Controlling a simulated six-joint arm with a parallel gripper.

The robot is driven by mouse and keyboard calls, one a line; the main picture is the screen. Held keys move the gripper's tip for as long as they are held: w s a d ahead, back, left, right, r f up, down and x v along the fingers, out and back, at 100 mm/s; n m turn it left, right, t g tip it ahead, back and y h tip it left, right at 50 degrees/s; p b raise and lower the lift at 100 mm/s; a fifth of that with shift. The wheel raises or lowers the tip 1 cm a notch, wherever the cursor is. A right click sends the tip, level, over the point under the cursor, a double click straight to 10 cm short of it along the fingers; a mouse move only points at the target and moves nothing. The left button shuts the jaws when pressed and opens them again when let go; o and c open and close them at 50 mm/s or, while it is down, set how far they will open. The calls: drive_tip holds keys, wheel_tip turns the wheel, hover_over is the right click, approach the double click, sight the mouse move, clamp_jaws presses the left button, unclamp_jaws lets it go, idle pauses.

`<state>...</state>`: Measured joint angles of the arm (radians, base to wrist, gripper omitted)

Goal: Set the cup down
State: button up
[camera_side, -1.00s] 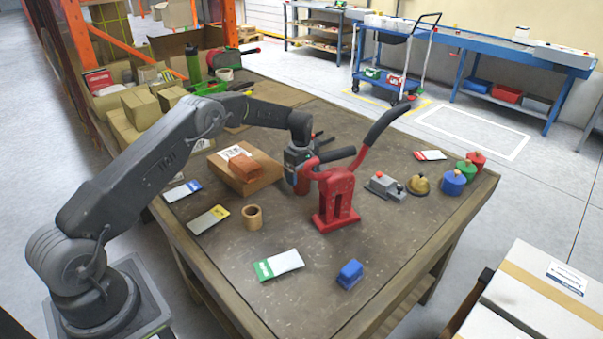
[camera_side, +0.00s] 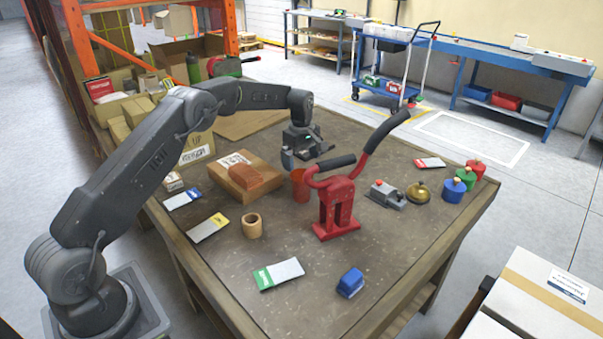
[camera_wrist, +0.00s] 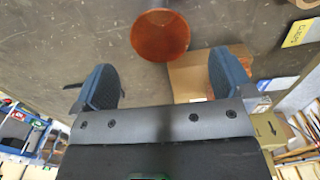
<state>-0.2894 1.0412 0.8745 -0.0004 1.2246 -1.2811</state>
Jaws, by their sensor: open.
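The orange-red cup (camera_side: 301,187) stands upright on the brown work table (camera_side: 300,245), just left of the red lever press (camera_side: 338,203). In the wrist view the cup (camera_wrist: 160,36) shows its round open top beyond the fingertips, and nothing is between the fingers. My gripper (camera_side: 305,158) is open and empty, above the cup and apart from it. The gripper's two fingers (camera_wrist: 164,78) are spread wide in the wrist view.
The press's black-gripped levers rise close to the right of the cup. A cardboard box with a brick (camera_side: 257,180) lies left of it. A tan wooden cup (camera_side: 252,225) and a blue block (camera_side: 350,282) stand nearer the front. The table's front middle is mostly clear.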

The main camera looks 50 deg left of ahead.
drive_tip(key=s+d+r+m+t, duration=0.1)
drive_tip(key=s+d+r+m, duration=0.15)
drive_tip(key=r, duration=0.55)
drive_tip(key=s+d+r+m+t, duration=0.15)
drive_tip(key=s+d+r, duration=0.25)
drive_tip(key=r, duration=0.5)
drive_tip(key=s+d+r+m, duration=0.5)
drive_tip(key=s+r, duration=0.1)
drive_tip(key=s, duration=0.4)
drive_tip(key=s+d+f+m+t, duration=0.1)
drive_tip(key=s+d+f+m, duration=0.1)
drive_tip(key=s, duration=0.9)
drive_tip(key=s+d+f+m+t, duration=0.2)
drive_tip(key=s+d+m, duration=0.2)
drive_tip(key=s+m, duration=0.3)
drive_tip(key=s, duration=0.4)
